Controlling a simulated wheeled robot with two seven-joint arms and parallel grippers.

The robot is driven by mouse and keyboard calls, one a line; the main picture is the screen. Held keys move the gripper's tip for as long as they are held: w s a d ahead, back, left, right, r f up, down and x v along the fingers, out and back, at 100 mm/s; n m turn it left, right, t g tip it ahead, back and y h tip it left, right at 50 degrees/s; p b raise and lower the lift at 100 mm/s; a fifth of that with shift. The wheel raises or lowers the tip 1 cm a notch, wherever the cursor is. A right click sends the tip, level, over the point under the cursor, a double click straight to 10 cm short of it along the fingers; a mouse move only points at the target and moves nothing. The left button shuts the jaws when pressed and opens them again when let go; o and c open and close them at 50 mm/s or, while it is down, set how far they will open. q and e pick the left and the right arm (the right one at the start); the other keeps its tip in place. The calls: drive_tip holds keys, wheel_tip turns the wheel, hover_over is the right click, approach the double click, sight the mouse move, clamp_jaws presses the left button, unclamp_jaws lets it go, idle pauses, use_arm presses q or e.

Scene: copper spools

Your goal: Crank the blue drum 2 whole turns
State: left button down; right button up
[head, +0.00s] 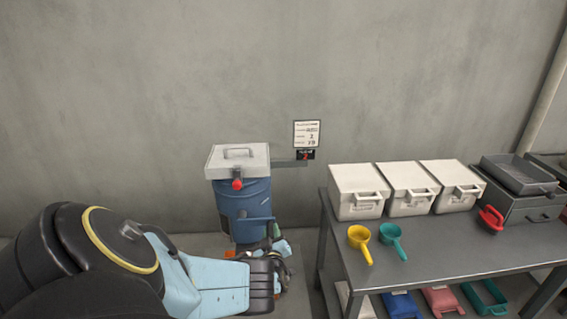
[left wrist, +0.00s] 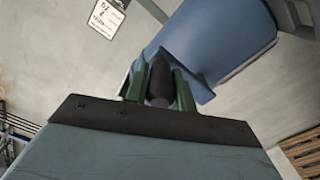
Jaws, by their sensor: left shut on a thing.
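The blue drum (head: 243,205) stands against the wall with a grey-white lid (head: 226,158) and a red knob (head: 237,184) at its front. It also fills the top of the left wrist view (left wrist: 225,40). My left gripper (head: 274,244) is at the drum's lower front right, partly hidden by my arm. In the left wrist view its two green fingers (left wrist: 160,88) are shut on a dark rounded crank handle (left wrist: 160,77), one finger on each side. The crank's arm is mostly hidden. My right gripper is not in view.
A white notice (head: 307,134) and a small black sign with a red digit (head: 305,155) are beside the drum. A metal table (head: 440,255) at right holds white lidded bins (head: 357,192), a yellow scoop (head: 359,238), a teal scoop (head: 391,236) and a red scoop (head: 491,218).

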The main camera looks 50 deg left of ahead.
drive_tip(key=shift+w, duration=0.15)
use_arm(q)
drive_tip(key=c, duration=1.2)
unclamp_jaws()
drive_tip(key=shift+o, duration=0.2)
